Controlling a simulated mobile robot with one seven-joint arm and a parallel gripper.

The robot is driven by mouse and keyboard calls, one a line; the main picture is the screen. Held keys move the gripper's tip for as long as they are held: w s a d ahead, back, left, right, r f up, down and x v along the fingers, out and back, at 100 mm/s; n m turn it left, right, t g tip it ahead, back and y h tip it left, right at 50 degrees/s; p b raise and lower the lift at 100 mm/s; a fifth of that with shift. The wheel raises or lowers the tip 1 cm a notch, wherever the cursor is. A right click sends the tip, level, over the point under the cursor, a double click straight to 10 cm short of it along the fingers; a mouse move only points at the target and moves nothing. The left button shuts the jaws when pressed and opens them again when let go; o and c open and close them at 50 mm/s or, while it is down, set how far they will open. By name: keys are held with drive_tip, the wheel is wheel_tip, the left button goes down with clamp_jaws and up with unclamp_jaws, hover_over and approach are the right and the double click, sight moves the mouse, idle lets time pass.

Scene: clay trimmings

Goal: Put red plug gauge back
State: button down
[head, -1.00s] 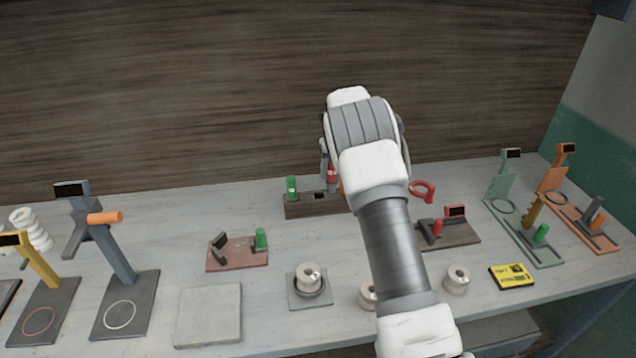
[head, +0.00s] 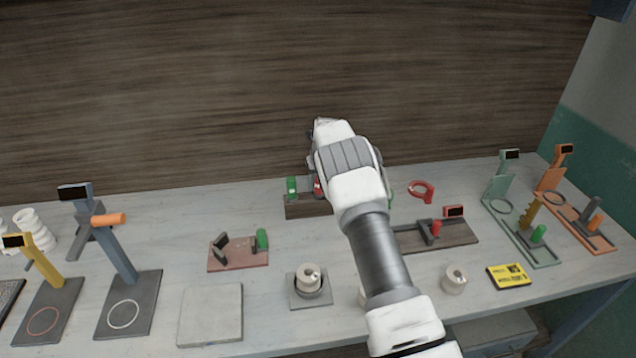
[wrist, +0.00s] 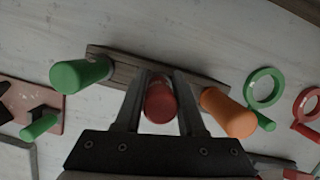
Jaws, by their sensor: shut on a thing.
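My gripper (wrist: 161,88) is shut on the red plug gauge (wrist: 161,103), one finger on each side of it. In the head view the red plug gauge (head: 318,187) shows beside my wrist, at the dark wooden rack (head: 300,209). It is over the rack's middle, between the green plug gauge (wrist: 80,76) and the orange plug gauge (wrist: 228,113). The green plug gauge (head: 292,188) stands upright in the rack's left part. I cannot tell whether the red plug's lower end is in its hole. My arm hides the rack's right part in the head view.
A green ring (wrist: 265,88) and a red ring (head: 421,191) lie right of the rack. Gauge stands (head: 238,254) and (head: 437,235) sit in front on both sides. The wooden wall (head: 200,90) rises behind the bench.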

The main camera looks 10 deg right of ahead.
drive_tip(key=shift+f, duration=0.1)
drive_tip(key=shift+f+b, duration=0.3)
drive_tip(key=shift+b, duration=0.05)
drive_tip(key=c, duration=0.5)
unclamp_jaws()
drive_tip(key=shift+r, duration=0.1)
